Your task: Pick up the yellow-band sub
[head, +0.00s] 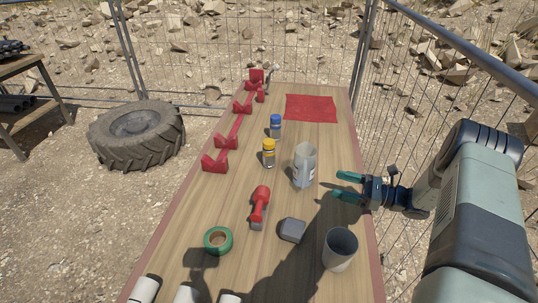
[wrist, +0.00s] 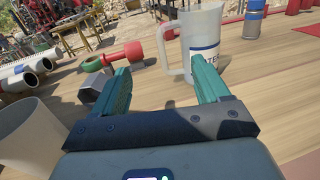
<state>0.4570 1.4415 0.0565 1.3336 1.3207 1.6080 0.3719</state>
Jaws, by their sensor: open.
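The yellow-band sub (head: 268,158) stands upright on the table in the head view, a short grey cylinder with a yellow top. A clear measuring jug (head: 304,168) stands just right of it, between it and my gripper. My gripper (head: 347,186) is open and empty at the table's right side, its fingers pointing left toward the jug. In the wrist view my gripper (wrist: 158,70) shows two green fingers apart, with the jug (wrist: 202,40) beyond the right finger. I cannot make out the yellow-band sub in the wrist view; the jug may hide it.
A blue-band sub (head: 275,127) stands behind the yellow one. A red-headed tool (head: 260,205), a grey block (head: 292,230), a grey cup (head: 340,249) and green tape (head: 218,240) lie nearer. Red supports (head: 227,142) line the left edge; a red cloth (head: 311,108) lies farther back.

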